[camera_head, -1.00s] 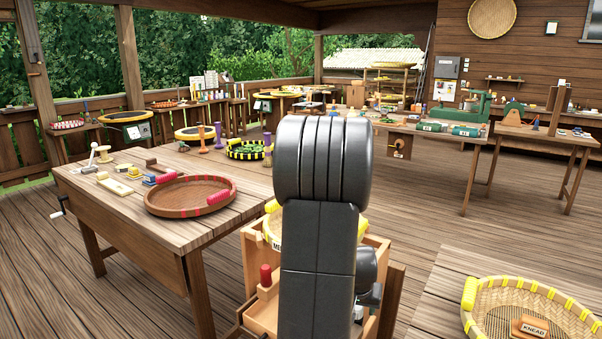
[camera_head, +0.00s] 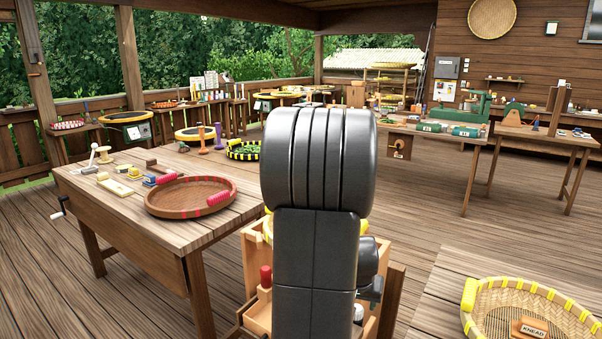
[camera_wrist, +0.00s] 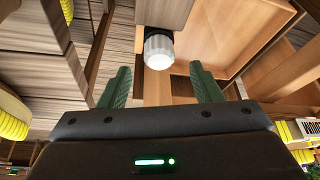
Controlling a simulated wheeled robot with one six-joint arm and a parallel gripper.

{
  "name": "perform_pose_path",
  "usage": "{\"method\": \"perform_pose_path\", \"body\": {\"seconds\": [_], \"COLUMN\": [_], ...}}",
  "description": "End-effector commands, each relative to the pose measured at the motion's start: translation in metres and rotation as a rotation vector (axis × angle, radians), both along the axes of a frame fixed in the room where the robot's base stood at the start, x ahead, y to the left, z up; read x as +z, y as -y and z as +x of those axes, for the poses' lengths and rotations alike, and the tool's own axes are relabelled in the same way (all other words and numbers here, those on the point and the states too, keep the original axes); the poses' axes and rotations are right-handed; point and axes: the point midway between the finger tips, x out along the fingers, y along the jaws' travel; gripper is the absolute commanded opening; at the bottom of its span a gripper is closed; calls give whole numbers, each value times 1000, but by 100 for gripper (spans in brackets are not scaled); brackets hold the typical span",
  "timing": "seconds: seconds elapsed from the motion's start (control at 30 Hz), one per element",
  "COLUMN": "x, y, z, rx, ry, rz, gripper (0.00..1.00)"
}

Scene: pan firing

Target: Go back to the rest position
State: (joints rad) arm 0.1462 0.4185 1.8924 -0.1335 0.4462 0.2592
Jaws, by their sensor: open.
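My gripper (camera_wrist: 160,88) shows in the wrist view with its two green fingers apart and nothing between them. A white ribbed cap or knob (camera_wrist: 159,50) lies just beyond the fingertips, close to the wooden box (camera_wrist: 240,30), and no contact with it is visible. In the head view my dark arm stands upright in the middle and hides the gripper and part of the wooden box (camera_head: 258,318) behind it.
A wooden table (camera_head: 95,205) at left carries a red-handled round tray (camera_head: 160,206), small tools and a green-filled basket (camera_head: 236,151). A yellow-trimmed basket (camera_head: 484,330) with a KNEAD label sits on a table at lower right. Open deck floor (camera_head: 525,225) lies at right.

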Motion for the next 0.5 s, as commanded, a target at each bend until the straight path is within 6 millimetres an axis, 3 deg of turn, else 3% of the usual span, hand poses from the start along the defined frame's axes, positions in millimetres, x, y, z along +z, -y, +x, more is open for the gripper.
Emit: {"method": "perform_pose_path", "body": {"seconds": [0.5], "x": [80], "y": [-9], "z": [-31], "rx": [0], "ry": [4], "rz": [0], "gripper": [59]}}
